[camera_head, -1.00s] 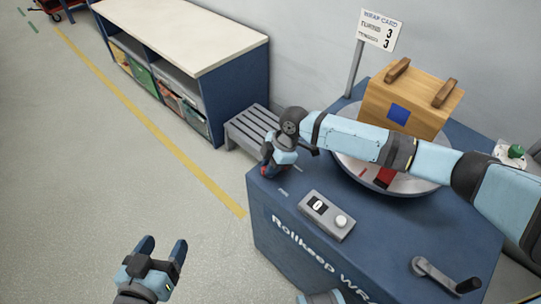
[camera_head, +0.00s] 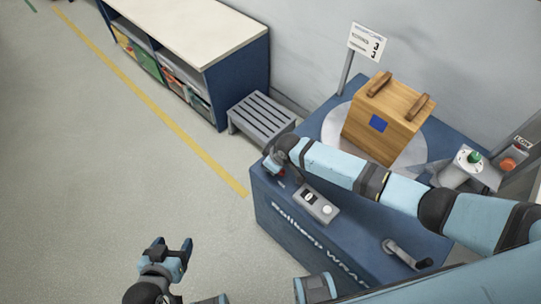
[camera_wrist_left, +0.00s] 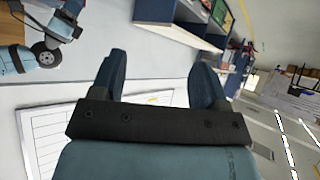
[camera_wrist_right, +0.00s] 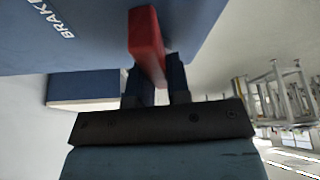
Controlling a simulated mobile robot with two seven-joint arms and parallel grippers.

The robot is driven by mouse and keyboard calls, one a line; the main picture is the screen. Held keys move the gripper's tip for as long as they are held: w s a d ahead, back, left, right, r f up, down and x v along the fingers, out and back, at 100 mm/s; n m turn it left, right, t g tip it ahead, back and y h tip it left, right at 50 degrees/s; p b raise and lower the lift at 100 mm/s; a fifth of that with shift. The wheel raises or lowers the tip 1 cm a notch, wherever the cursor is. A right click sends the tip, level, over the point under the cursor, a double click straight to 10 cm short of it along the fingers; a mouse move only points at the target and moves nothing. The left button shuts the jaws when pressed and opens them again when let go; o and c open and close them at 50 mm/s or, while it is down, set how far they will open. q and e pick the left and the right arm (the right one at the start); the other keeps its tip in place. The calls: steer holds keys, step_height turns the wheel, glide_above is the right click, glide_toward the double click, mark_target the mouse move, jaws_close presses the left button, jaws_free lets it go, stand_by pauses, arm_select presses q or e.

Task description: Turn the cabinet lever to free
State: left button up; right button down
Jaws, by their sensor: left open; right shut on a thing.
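The cabinet is a blue wrap machine (camera_head: 290,230) with a wooden crate on its round turntable. In the right wrist view, a red lever (camera_wrist_right: 147,45) stands out from a blue cabinet face with white "BRAKE" lettering (camera_wrist_right: 52,18). My right gripper (camera_wrist_right: 160,78) is shut on the red lever. In the head view my right gripper (camera_head: 275,168) is at the cabinet's left corner, where the wrist and hand mostly hide the lever. The lever's end marks are not readable. My left gripper (camera_head: 172,247) is open and empty above the floor, apart from the cabinet.
The wooden crate (camera_head: 388,115) with a blue patch sits on the turntable (camera_head: 334,125). A counter box with a white knob (camera_head: 318,203) and a crank (camera_head: 405,255) are on the cabinet top. A grey slatted stool (camera_head: 262,115) stands behind it. The floor at left is clear.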

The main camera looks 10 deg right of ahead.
steer(key=shift+s+r+m+p, duration=0.1)
steer(key=shift+s+m+p, duration=0.05)
steer(key=shift+m+p, duration=0.5)
arm_select(q)
steer(key=shift+s+a+r+p, duration=0.1)
steer(key=shift+r+p, duration=0.15)
steer(key=shift+r, duration=0.3)
steer(key=shift+s+a+r+p, duration=0.1)
steer(key=shift+r+p, duration=0.15)
steer(key=shift+r, duration=0.25)
arm_select(e)
steer(key=shift+m+t+h, duration=0.3)
steer(key=shift+m+h, duration=0.1)
steer(key=shift+m, duration=0.15)
arm_select(q)
steer(key=shift+r, duration=0.1)
arm_select(e)
steer(key=c, duration=1.1)
jaws_free()
arm_select(q)
steer(key=shift+r, duration=0.1)
steer(key=shift+s+r+m+p, duration=0.15)
steer(key=shift+r+m+p, duration=0.25)
steer(key=shift+p, duration=0.65)
arm_select(e)
steer(key=shift+v, duration=6.75)
arm_select(q)
steer(key=shift+r, duration=0.4)
arm_select(e)
steer(key=shift+s, duration=0.15)
